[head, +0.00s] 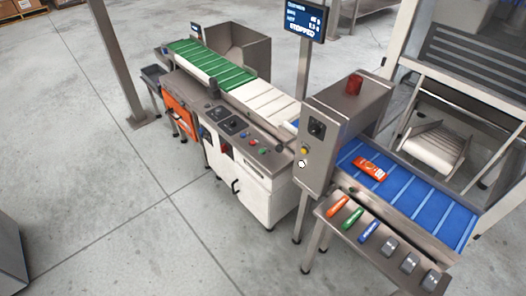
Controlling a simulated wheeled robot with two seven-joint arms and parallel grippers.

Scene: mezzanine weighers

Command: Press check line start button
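The check line's control panel (240,133) slopes along the front of the white cabinet (238,185). It carries two dark square displays and small coloured buttons: a red button (243,135), a blue button (254,142) and a green button (264,152). Their labels are too small to read, so I cannot tell which is marked start. A screen (303,20) on a post above the line reads "STOPPED". Neither of my grippers is in view.
A green belt (212,64), a pale belt (268,100) and a blue belt (412,197) run along the line. An orange packet (370,168) lies on the blue belt. A steel housing (330,125) with a red beacon (355,84) stands between. The grey floor (120,190) in front is clear.

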